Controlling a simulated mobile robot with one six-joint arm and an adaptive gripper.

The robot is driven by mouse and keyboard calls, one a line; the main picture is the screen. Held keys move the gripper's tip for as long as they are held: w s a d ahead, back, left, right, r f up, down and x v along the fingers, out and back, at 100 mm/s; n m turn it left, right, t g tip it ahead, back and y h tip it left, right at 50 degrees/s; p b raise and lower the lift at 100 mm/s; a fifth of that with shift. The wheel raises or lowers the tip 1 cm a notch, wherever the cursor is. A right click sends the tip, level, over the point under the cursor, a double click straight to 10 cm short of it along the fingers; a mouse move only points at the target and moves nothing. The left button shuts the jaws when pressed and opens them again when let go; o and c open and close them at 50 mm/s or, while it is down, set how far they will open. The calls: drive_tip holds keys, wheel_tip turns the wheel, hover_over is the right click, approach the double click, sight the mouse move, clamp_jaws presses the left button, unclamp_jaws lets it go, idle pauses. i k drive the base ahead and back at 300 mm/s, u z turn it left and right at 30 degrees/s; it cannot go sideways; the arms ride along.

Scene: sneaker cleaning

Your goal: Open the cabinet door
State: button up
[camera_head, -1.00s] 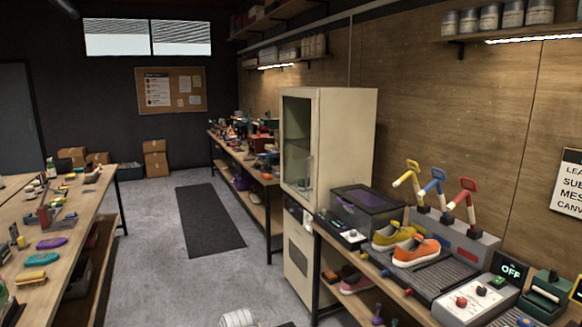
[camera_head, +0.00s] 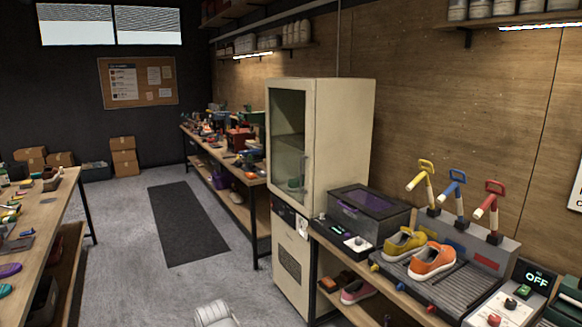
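The cabinet (camera_head: 335,140) is a tall cream unit right of the middle in the head view. Its glass-fronted door (camera_head: 287,150) faces left and looks shut. A thin vertical handle (camera_head: 303,168) shows near the right side of the door. A green item (camera_head: 293,184) shows dimly through the lower glass. Below the door is a small panel with controls, and under that a vented lower front (camera_head: 290,265). A rounded white part of my own body (camera_head: 215,313) shows at the bottom edge; I cannot make out gripper fingers.
A workbench right of the cabinet holds a dark clear-lidded box (camera_head: 368,212), a yellow shoe (camera_head: 404,243), an orange shoe (camera_head: 432,261) and colored levers. Benches stand at left and behind the cabinet. Grey floor with a dark mat (camera_head: 187,225) is free before the cabinet.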

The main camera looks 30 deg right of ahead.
sight(306, 209)
drive_tip(key=z, duration=0.35)
drive_tip(key=i, duration=1.45)
drive_tip(key=z, duration=0.45)
